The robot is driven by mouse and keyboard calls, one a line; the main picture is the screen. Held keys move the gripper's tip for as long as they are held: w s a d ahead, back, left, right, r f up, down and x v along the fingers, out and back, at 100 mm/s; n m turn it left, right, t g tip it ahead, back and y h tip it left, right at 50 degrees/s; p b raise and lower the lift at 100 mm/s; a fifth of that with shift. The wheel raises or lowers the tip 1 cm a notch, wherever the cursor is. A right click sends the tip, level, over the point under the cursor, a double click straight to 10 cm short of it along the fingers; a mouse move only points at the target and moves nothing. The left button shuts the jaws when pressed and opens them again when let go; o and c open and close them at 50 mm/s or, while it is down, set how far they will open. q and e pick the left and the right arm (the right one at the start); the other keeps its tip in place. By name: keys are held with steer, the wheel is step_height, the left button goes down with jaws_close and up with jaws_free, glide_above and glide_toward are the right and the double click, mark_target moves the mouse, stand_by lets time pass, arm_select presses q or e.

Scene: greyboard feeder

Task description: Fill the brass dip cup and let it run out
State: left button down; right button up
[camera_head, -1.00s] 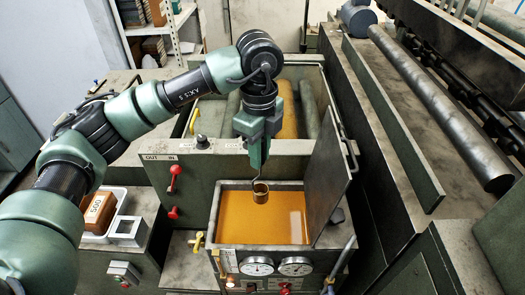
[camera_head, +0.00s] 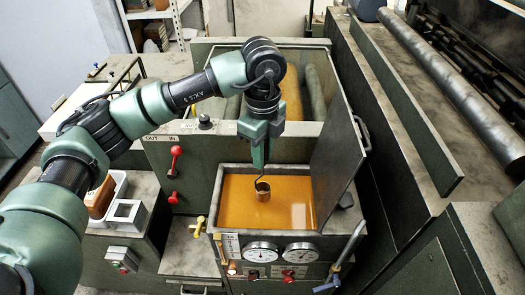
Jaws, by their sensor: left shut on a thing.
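The brass dip cup (camera_head: 263,191) is a small open cylinder on a thin hooked wire handle. It shows upright over the amber liquid (camera_head: 290,208) in the open tank (camera_head: 226,243). I cannot tell whether its bottom touches the liquid, and its inside is too small to read. No stream under it can be made out. My left gripper (camera_head: 260,165) points down above the tank and is shut on the cup's handle, which its fingers partly hide. My right gripper is not in view.
The raised tank lid (camera_head: 338,160) stands close to the right of the cup. A red lever (camera_head: 175,160) and yellow valve (camera_head: 198,226) are at the left. A brown block (camera_head: 101,199) sits in a white tray.

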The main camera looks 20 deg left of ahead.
mark_target(262, 175)
arm_select(q)
step_height(262, 175, down, 6)
steer(key=b, duration=0.4)
steer(key=shift+r, duration=0.1)
steer(key=shift+f+b, duration=0.9)
steer(key=shift+f, duration=0.25)
stand_by(0.4)
steer(key=shift+r, duration=0.15)
steer(key=shift+r+p, duration=2.7)
steer(key=shift+r, duration=1.65)
stand_by(1.2)
